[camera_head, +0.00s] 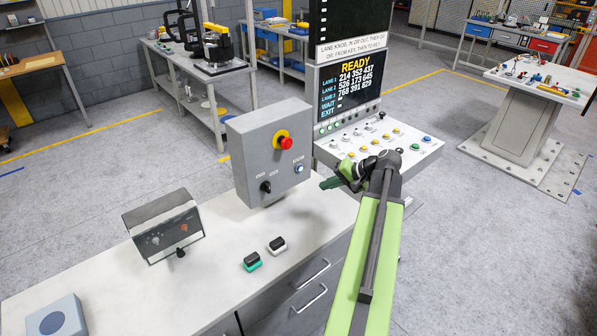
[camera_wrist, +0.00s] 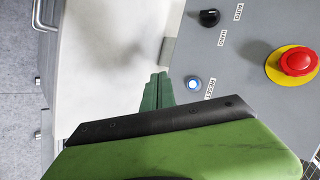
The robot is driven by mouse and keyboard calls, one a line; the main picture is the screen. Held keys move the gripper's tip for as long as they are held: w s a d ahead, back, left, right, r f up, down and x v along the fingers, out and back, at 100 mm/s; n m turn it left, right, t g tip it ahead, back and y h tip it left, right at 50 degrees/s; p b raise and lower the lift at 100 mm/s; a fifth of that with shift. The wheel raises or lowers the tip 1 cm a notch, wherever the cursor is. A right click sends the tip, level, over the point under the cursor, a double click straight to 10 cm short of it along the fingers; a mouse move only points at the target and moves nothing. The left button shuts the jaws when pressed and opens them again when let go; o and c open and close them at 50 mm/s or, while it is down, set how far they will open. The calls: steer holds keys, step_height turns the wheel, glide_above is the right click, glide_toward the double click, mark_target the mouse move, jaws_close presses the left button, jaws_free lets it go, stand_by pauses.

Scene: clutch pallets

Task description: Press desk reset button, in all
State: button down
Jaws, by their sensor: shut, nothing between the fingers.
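The reset button (camera_head: 299,169) is a small lit blue-white button in a dark ring, low on the right of the grey control box (camera_head: 245,150) on the desk. In the wrist view the button (camera_wrist: 194,84) sits beside its RESET label. My gripper (camera_head: 325,184) is shut and empty, in front of the box's right side, its green fingers pointing left. In the wrist view my fingertips (camera_wrist: 161,76) lie just left of the button, and a gap shows between them. The depth of that gap is hard to tell.
The box also bears a red emergency stop (camera_head: 285,142) on yellow and a black selector knob (camera_head: 265,187). A button console (camera_head: 415,150) stands under the READY screen (camera_head: 350,85). A grey meter box (camera_head: 165,228) and two small blocks lie on the white desk (camera_head: 210,285).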

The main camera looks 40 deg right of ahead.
mark_target(300, 168)
steer(key=w, duration=0.8)
steer(key=shift+w+d, duration=0.3)
steer(key=shift+w, duration=0.1)
stand_by(1.7)
steer(key=shift+w, duration=0.4)
steer(key=shift+w, duration=0.45)
stand_by(0.6)
steer(key=shift+s, duration=0.9)
